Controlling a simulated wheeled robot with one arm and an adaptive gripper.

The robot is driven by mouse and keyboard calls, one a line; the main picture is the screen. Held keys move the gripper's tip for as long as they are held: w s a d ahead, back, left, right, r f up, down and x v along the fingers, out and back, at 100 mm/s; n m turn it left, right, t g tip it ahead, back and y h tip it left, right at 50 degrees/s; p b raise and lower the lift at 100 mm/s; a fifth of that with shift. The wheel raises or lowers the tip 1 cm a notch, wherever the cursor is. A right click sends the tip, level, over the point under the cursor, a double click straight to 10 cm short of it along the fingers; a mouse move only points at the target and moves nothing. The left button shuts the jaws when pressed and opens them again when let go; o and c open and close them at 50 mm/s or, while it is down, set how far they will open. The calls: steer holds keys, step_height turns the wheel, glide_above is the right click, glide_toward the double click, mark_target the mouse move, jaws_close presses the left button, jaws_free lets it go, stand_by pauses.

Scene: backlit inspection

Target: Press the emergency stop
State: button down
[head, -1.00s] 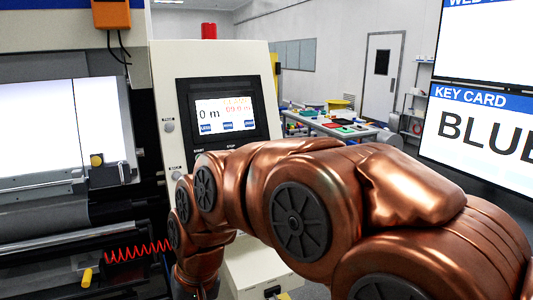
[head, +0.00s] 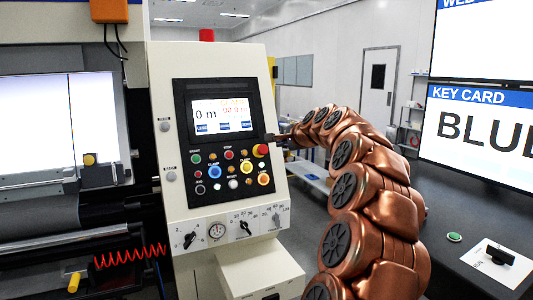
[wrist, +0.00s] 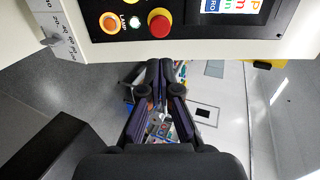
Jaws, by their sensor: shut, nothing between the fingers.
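The emergency stop is a red mushroom button on a yellow ring (head: 262,150), at the right edge of the black control panel (head: 226,105). In the wrist view the red button (wrist: 159,24) is at the top middle. My gripper (wrist: 160,66) is shut and empty, its fingertips just below the button in that picture. In the head view my gripper (head: 276,138) is a small dark shape by the panel's right edge, close to the button. I cannot tell whether the tips touch it, but a gap shows in the wrist view.
Several coloured buttons, including a yellow one (head: 246,167) and a blue one (head: 215,172), crowd the panel under a lit screen (head: 222,114). Knobs and a gauge (head: 217,231) line the lower ledge. A dark table (head: 452,205) with a green button (head: 454,237) is at right.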

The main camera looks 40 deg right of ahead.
steer(key=shift+d, duration=0.2)
steer(key=p, duration=0.4)
glide_toward(263, 149)
steer(key=x, duration=0.4)
steer(key=shift+p+x, duration=0.35)
steer(key=shift+x, duration=1.25)
